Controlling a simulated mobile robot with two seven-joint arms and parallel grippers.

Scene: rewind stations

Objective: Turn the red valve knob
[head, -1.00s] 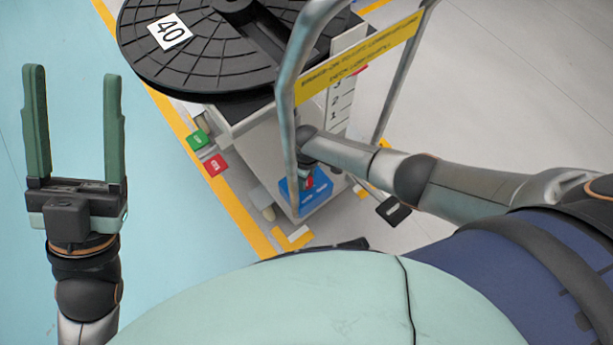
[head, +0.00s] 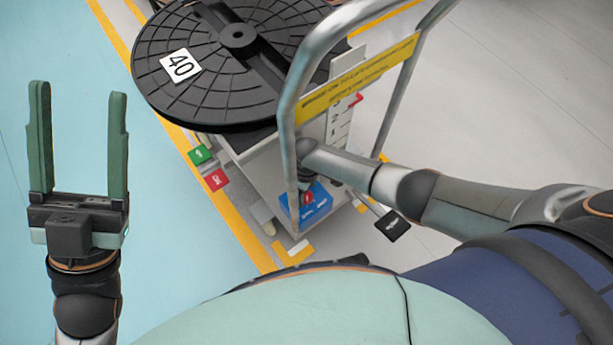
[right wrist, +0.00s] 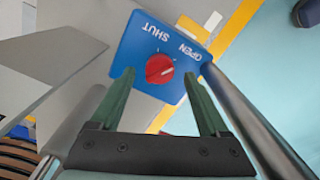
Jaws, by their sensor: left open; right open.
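The red valve knob (right wrist: 160,69) sits on a blue plate (right wrist: 138,48) marked SHUT and OPEN in the right wrist view. A pale mark on the knob points toward the OPEN side. In the head view the knob (head: 307,198) shows small on the blue plate (head: 318,209), low on the cart. My right gripper (right wrist: 158,88) is open, its two green fingers reaching toward the knob, one to each side in the picture. I cannot tell how far apart they are in depth. My left gripper (head: 78,100) is open and empty, over the blue floor.
A black reel (head: 215,85) labelled 40 lies on top of the cart. A metal handle frame (head: 287,115) with a yellow sign (head: 345,85) stands close to my right arm. Green (head: 200,154) and red (head: 216,180) tags stick out at the cart's left side. The left floor is clear.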

